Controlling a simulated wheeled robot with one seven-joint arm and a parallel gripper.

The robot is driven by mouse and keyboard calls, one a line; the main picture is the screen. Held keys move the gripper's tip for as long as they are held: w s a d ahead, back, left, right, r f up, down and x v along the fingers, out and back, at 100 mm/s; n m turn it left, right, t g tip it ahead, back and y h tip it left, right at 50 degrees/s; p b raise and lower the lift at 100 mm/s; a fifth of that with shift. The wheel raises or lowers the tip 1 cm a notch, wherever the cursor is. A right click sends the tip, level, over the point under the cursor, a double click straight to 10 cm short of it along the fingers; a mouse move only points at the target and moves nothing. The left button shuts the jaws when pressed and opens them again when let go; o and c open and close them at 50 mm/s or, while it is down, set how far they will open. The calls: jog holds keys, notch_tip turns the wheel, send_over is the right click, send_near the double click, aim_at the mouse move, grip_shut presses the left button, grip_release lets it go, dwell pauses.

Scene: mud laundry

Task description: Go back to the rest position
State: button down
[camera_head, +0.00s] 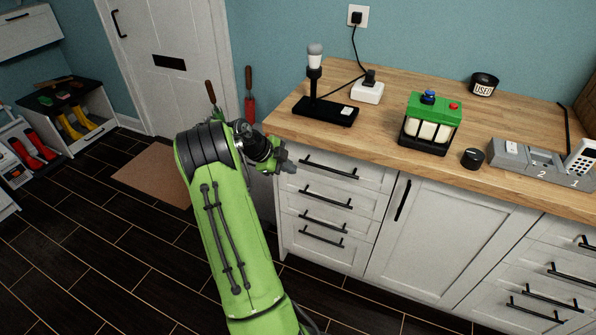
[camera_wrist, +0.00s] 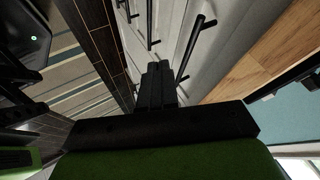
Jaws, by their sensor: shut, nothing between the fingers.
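My gripper (camera_head: 287,163) is at the end of my green arm, beside the left end of the wooden counter (camera_head: 385,133) and near its front edge. In the wrist view its fingers (camera_wrist: 158,85) are together with nothing between them. Drawer fronts with black bar handles lie beyond the fingers in that view. My gripper appears apart from the objects on the counter.
The counter bears a black stand (camera_head: 326,110), a white socket box (camera_head: 367,92), a green-topped bottle holder (camera_head: 430,123), a black knob (camera_head: 472,158), a "USED" cup (camera_head: 483,86) and a grey numbered tray (camera_head: 512,158). Drawers (camera_head: 335,190) stand below. Dark floor (camera_head: 120,250) is open at left.

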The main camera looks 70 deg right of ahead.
jog(key=shift+v, duration=1.85)
